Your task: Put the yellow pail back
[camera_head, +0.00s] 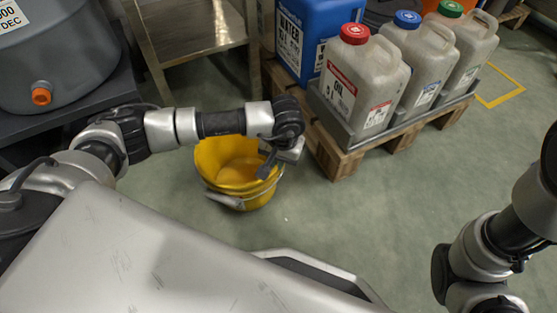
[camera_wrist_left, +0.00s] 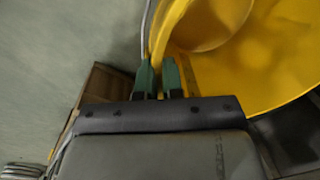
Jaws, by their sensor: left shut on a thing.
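The yellow pail (camera_head: 225,150) shows in the head view below my left forearm, with its open mouth up and a wire handle with a pale grip at its front. My left gripper (camera_head: 273,160) is at its right side, shut on the rim. In the left wrist view, the two green fingertips (camera_wrist_left: 159,76) stand on either side of the yellow pail's wall (camera_wrist_left: 185,62). I cannot tell whether the pail's base touches the floor. My right arm shows at the right edge, but its gripper is out of view.
A wooden pallet (camera_head: 343,162) right of the pail carries a grey tray with several jugs (camera_head: 362,85) and a blue container (camera_head: 312,30). A metal table (camera_head: 195,28) stands behind. A grey tank (camera_head: 50,60) is at the left. The floor (camera_head: 400,200) in the middle right is clear.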

